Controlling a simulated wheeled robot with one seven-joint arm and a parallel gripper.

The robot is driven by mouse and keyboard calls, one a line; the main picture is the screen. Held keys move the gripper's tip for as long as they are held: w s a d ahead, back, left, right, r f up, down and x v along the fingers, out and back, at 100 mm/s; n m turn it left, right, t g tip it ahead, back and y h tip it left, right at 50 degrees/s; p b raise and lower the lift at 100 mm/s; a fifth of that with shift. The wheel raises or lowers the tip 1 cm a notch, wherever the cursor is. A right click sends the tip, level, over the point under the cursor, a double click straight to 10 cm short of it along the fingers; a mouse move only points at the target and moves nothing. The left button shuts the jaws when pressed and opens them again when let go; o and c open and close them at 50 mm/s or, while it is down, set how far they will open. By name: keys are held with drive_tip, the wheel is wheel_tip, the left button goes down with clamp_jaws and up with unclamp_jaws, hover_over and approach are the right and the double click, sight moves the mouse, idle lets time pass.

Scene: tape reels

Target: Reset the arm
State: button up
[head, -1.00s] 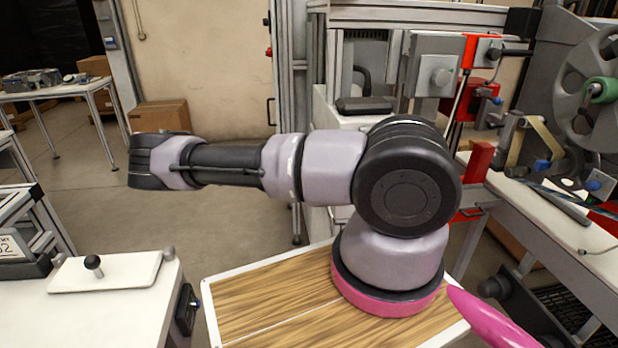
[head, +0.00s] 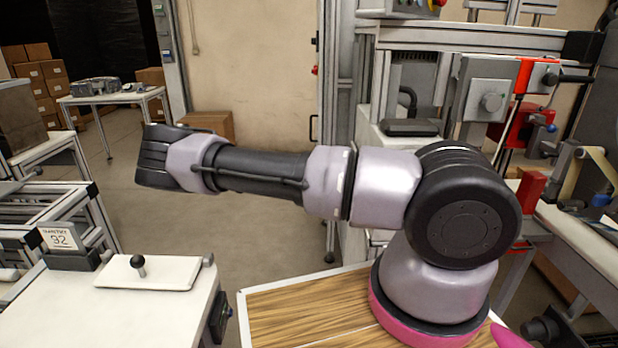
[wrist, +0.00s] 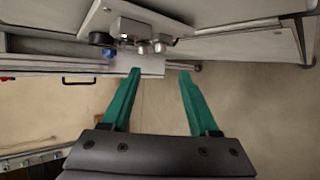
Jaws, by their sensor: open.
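My gripper (wrist: 160,78) shows in the wrist view as two green fingers spread apart, with nothing between them. It is open and empty. In the head view my arm (head: 290,180) reaches from its pink-ringed base toward the left, roughly level, over the gap between the tables. The arm's black end lies at the left; the fingers are hidden in that view.
A white table (head: 150,310) with a knobbed white plate (head: 150,273) stands at front left. Machinery with a grey box (head: 490,95) stands behind my arm at right. A far table (head: 110,98) and cardboard boxes (head: 205,124) are at the back. Floor between is clear.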

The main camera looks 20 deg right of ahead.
drive_tip(key=s+a+r+m+g+y, duration=0.25)
drive_tip(key=s+r+m, duration=0.2)
drive_tip(key=r, duration=0.25)
drive_tip(key=s+a+r+m+g+y, duration=0.1)
drive_tip(key=s+a+r+m+y, duration=0.2)
drive_tip(key=r+m, duration=0.35)
drive_tip(key=s+a+r+m+g+y, duration=0.1)
drive_tip(key=s+a+r+m+y, duration=0.15)
drive_tip(key=r, duration=0.65)
drive_tip(key=s+a+r+m+t+y, duration=0.2)
drive_tip(key=s+a+r+m+t, duration=0.1)
drive_tip(key=s+r, duration=1.5)
wheel_tip(320, 180, up, 4)
drive_tip(key=shift+s+a, duration=0.2)
drive_tip(key=shift+s, duration=0.1)
